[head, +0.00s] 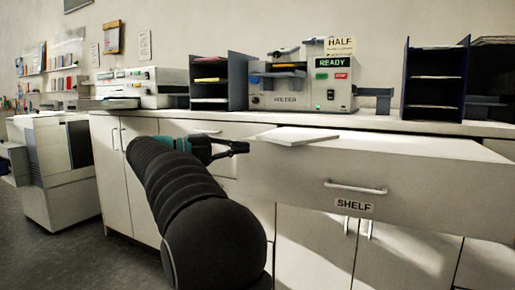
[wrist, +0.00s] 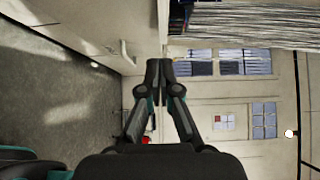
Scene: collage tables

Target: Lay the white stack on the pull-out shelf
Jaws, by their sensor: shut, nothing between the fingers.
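The white stack (head: 297,135) lies flat on the left part of the pull-out shelf (head: 420,150), with its near-left corner close to the shelf's left edge. The shelf is pulled out and has a white top, a bar handle and a SHELF label. My gripper (head: 246,148) is just left of the stack and the shelf's left side, apart from the stack as far as I can tell. In the wrist view its fingertips (wrist: 160,68) are together with nothing between them. A band of thin layered edges (wrist: 250,22) fills the top right there; I cannot tell surely whether it is the stack.
A machine with a READY display (head: 332,75) and HOLDER label stands on the counter behind the shelf. Dark sorter racks (head: 235,72) (head: 436,80) flank it. A white printer-like machine (head: 130,85) is farther left. Closed cabinets run below; open floor (head: 60,240) lies at left.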

